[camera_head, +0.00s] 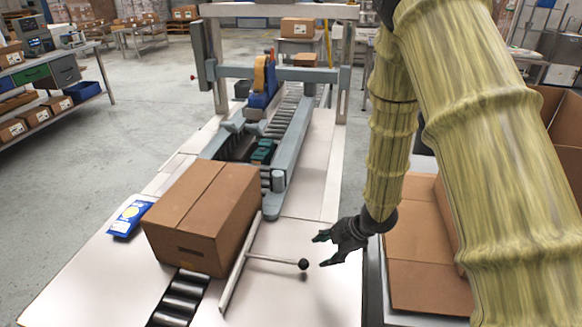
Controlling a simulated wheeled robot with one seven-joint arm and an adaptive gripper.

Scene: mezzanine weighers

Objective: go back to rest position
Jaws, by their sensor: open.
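My gripper (324,249) is black and hangs at the end of my yellow-green sleeved arm. It is open and empty, with its fingers pointing left. It is over the right part of the white table (290,300), close to the black ball knob (303,264) of a grey lever. I cannot tell whether it touches the knob. A closed brown cardboard box (205,215) sits left of my gripper, apart from it, on the roller line.
Behind the box stands a grey taping machine (290,130) with an upright frame. Open cardboard boxes (425,245) stand at the right, under my arm. Shelving (60,85) is at the far left.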

